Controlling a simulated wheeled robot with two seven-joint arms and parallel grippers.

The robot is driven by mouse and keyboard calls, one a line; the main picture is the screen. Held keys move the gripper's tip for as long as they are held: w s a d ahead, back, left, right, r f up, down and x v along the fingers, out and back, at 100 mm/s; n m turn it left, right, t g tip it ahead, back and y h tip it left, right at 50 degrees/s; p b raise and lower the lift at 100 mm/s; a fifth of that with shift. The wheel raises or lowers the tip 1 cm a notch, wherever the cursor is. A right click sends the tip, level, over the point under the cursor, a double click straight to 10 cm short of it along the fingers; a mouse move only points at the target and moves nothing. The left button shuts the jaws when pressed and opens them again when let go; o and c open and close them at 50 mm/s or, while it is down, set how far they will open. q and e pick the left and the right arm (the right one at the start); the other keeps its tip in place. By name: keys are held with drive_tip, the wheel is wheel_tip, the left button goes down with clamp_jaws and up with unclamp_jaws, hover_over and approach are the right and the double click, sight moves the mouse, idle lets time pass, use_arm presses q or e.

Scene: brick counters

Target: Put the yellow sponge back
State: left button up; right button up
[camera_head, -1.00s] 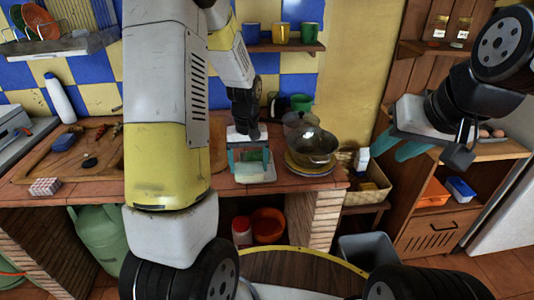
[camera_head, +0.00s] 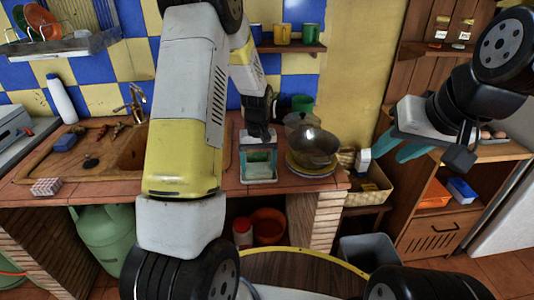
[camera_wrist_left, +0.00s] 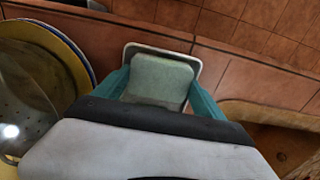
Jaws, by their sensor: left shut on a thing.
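The sponge (camera_head: 258,156) looks pale green from above, and I see no yellow on it. My left gripper (camera_head: 259,163) points down over the counter, with its teal fingers on both sides of the sponge and shut on it. In the left wrist view the sponge (camera_wrist_left: 160,80) lies between the fingers, within the outline of a white-rimmed tray (camera_wrist_left: 190,50). The tray (camera_head: 259,181) stands near the counter's front edge. I cannot tell whether the sponge touches its bottom. My right gripper (camera_head: 432,156) is open and empty at the right, in front of the wooden shelf.
Mugs (camera_head: 283,34) stand on a shelf above.

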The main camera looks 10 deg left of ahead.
sight(259, 168)
use_arm(q)
drive_tip(key=o, duration=1.3)
drive_tip(key=shift+f, duration=0.1)
drive_tip(key=shift+c, duration=0.2)
wheel_tip(259, 168, up, 12)
drive_tip(key=s+r+m+t+h, duration=0.1)
drive_tip(key=s+r+m+t, duration=0.15)
drive_tip(key=s+r, duration=0.95)
drive_tip(key=s+d+r+t, duration=0.1)
drive_tip(key=s+t, duration=0.1)
drive_tip(key=s, duration=0.4)
drive_tip(key=s+d+r+m+t+h, duration=0.1)
drive_tip(key=s+r, duration=0.1)
drive_tip(key=s, duration=0.4)
drive_tip(key=shift+t, duration=0.35)
drive_tip(key=shift+s+d, duration=0.1)
